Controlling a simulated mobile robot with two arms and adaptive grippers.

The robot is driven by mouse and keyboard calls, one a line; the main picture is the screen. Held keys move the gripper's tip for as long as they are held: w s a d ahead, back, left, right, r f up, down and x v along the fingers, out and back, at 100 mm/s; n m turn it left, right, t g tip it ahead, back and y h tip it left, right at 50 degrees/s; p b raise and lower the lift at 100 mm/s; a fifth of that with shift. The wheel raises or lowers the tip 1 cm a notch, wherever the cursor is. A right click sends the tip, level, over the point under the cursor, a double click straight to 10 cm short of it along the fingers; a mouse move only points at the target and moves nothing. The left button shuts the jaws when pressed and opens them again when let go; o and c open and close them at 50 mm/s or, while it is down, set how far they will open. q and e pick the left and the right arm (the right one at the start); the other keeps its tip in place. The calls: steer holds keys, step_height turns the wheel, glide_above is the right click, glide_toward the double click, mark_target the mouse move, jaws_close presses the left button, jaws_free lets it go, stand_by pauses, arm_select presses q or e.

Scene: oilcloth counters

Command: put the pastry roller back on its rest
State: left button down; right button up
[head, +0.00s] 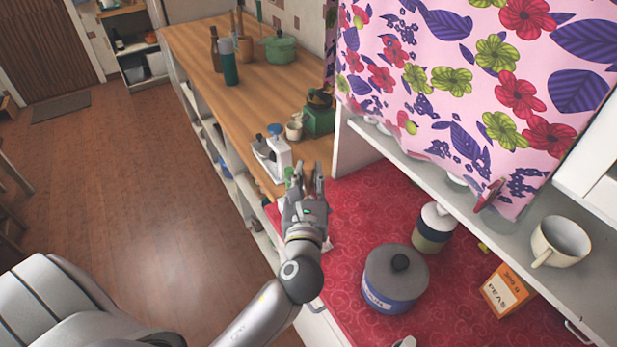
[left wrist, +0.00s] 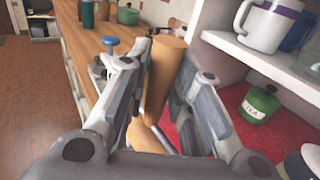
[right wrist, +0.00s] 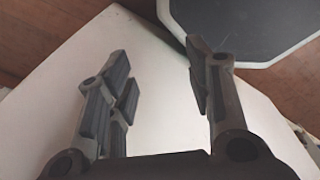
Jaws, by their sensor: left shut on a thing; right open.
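The pastry roller (left wrist: 163,72), a pale wooden cylinder with a narrower handle at its lower end, stands between the fingers of my left gripper (left wrist: 160,85) in the left wrist view. That gripper is shut on it. My right gripper (right wrist: 158,70) is open and empty in the right wrist view, above a plain white surface. I cannot make out the roller's rest in any view.
The red oilcloth (head: 345,285) carries a grey-lidded pot (head: 393,285), a jar (head: 433,230) and an orange box (head: 507,290). A shelf with a mug (head: 558,243) overhangs it. A white device with a blue knob (head: 272,158) and a green grinder (head: 320,117) stand just beyond my left gripper.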

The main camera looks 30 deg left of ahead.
mark_target(308, 196)
arm_select(q)
steer(key=shift+r, duration=0.1)
steer(key=shift+p, duration=0.5)
step_height(308, 196, down, 4)
steer(key=b, duration=0.2)
steer(key=shift+w+b, duration=0.15)
steer(key=shift+b, duration=0.25)
steer(key=shift+f, duration=0.4)
arm_select(e)
steer(key=shift+w+f, duration=0.85)
steer(key=shift+f, duration=0.2)
steer(key=shift+s, duration=0.1)
steer(key=shift+s+a+r, duration=0.25)
steer(key=shift+s, duration=0.05)
arm_select(q)
steer(key=shift+f, duration=0.1)
